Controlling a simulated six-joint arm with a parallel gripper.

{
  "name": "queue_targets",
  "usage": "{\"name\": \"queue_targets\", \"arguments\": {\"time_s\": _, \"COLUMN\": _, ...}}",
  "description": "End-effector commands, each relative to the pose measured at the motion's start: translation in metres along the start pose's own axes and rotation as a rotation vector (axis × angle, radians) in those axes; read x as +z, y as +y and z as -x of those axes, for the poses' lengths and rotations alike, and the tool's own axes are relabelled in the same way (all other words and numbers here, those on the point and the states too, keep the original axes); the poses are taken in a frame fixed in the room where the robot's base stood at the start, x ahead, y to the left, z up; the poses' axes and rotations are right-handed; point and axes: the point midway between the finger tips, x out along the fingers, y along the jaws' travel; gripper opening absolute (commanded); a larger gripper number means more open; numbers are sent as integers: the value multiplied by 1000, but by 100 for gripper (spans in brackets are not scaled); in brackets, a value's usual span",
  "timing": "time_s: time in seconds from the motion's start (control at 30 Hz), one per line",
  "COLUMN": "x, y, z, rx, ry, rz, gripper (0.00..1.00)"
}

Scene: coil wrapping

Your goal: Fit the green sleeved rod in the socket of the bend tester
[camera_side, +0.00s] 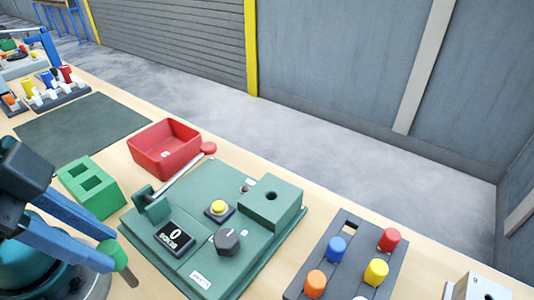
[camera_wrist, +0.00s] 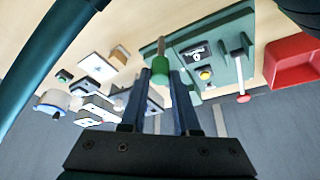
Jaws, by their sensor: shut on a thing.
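The green sleeved rod (camera_side: 120,259) is in my gripper (camera_side: 111,250) at the lower left of the side view. My blue fingers are shut on its green sleeve, and a grey metal end points down and to the right. In the wrist view the rod's green sleeve (camera_wrist: 160,68) sits between the fingertips (camera_wrist: 163,78). The bend tester (camera_side: 205,279) is a green plate to the right of the rod, apart from it. Its raised block (camera_side: 287,208) has a round dark hole, which looks empty. The tester also shows in the wrist view (camera_wrist: 219,70).
The tester carries a counter reading 0 (camera_side: 174,238), a black knob (camera_side: 226,240), a yellow button (camera_side: 218,207) and a lever with a red end (camera_side: 208,148).

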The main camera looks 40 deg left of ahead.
Motion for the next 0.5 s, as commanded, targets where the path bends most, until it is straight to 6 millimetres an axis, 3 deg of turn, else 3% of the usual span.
{"name": "queue_targets", "arguments": {"time_s": 0.37, "x": 0, "y": 0, "z": 0, "rx": 8, "ry": 2, "rz": -18, "gripper": 0}}
{"name": "queue_targets", "arguments": {"time_s": 0.5, "x": -18, "y": 8, "z": 12, "rx": 34, "ry": 2, "rz": -79, "gripper": 0}}
